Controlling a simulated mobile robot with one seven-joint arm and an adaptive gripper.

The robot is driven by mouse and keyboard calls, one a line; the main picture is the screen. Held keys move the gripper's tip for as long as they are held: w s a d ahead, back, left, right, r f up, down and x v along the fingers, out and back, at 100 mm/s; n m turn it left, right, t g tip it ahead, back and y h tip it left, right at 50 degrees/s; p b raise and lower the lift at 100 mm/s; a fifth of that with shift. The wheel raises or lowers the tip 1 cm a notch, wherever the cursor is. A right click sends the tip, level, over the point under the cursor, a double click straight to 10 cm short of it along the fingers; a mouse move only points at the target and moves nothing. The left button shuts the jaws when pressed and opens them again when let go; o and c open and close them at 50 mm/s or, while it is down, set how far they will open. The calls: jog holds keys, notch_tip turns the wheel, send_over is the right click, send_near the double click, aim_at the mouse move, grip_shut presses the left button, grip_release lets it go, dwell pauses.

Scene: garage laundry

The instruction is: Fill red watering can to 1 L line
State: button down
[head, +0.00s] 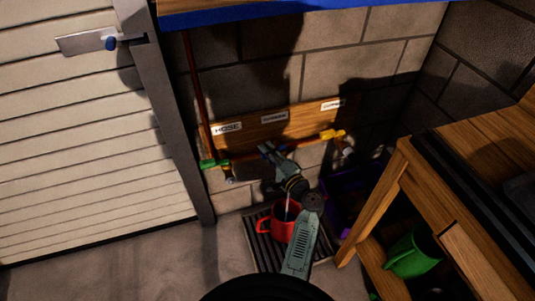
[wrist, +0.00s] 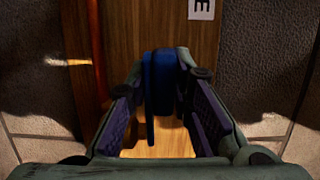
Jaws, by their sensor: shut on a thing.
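The red watering can (head: 272,228) stands on a dark slatted grate (head: 262,254) on the floor, below the middle tap. A thin pale streak (head: 288,203), which looks like water, runs down into its top. Its level and any 1 L line cannot be made out. My gripper (head: 273,155) is at the middle tap on the wall board and is shut on its blue handle (wrist: 160,75), which shows between the fingers in the wrist view. My arm covers part of the can's right side.
A green tap (head: 214,164) is left and a yellow tap (head: 332,135) right on the labelled wooden board (head: 246,133). A dark purple crate (head: 340,187) sits right of the grate. A wooden bench (head: 405,160) with a green can (head: 412,256) stands at right.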

jog(key=shift+w+r, duration=0.15)
jog(key=shift+r, duration=0.35)
jog(key=c, duration=1.6)
grip_release()
jog(key=shift+c, duration=0.2)
jog(key=shift+o, duration=0.5)
jog(key=shift+f, duration=0.1)
jog(key=shift+f, duration=0.1)
jog(key=v, duration=1.2)
jog(key=shift+a, duration=0.1)
